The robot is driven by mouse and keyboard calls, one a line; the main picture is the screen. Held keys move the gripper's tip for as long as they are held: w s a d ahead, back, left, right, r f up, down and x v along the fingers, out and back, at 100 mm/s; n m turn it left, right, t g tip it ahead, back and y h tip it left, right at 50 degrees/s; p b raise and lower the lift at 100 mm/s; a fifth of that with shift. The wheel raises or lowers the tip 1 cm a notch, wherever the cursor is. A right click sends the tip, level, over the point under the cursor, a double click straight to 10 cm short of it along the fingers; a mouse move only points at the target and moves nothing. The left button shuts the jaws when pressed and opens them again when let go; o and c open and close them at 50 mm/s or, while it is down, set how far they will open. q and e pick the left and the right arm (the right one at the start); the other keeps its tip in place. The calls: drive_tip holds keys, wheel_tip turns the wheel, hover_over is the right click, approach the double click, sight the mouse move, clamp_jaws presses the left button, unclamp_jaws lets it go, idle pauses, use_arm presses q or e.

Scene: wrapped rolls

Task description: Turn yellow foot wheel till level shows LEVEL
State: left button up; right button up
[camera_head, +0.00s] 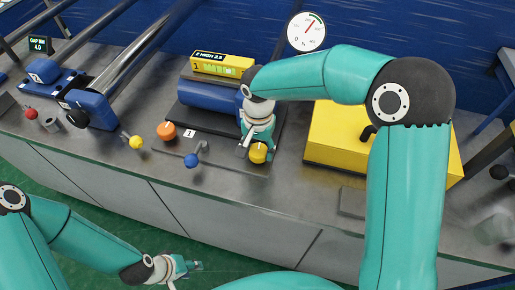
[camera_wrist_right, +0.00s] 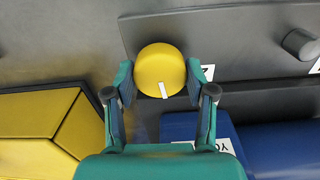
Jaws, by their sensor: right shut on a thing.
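The yellow foot wheel (camera_head: 258,153) sits at the front right of the dark base plate. In the right wrist view the wheel (camera_wrist_right: 158,66) has a white mark pointing down and slightly right. My right gripper (camera_wrist_right: 160,76) is shut on it, one finger on each side. The yellow level (camera_head: 222,63) lies on top of the blue roll block; its small display seems to read "2 HIGH 2.5", with a green row below. My left gripper (camera_head: 190,266) is low in front of the bench, away from everything; its jaws are too small to judge.
An orange wheel (camera_head: 166,131) and a blue-knobbed lever (camera_head: 191,160) stand left of the yellow wheel. A large yellow block (camera_head: 335,140) is to the right. A round dial (camera_head: 307,32) hangs behind. Yellow and red knobs stand further left.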

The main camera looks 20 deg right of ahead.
drive_tip(key=n, duration=0.5)
drive_tip(key=shift+w+b, duration=0.1)
drive_tip(key=shift+b, duration=0.3)
drive_tip(key=n, duration=0.6)
drive_tip(key=shift+r, duration=0.1)
drive_tip(key=n, duration=0.6)
drive_tip(key=shift+w+d+n+p, duration=0.1)
drive_tip(key=shift+n+p, duration=0.25)
drive_tip(key=shift+n, duration=0.05)
drive_tip(key=n+p, duration=0.1)
drive_tip(key=n, duration=0.4)
drive_tip(key=shift+w+r+n, duration=0.1)
drive_tip(key=shift+n, duration=0.2)
drive_tip(key=o, duration=0.9)
drive_tip(key=shift+o, duration=1.3)
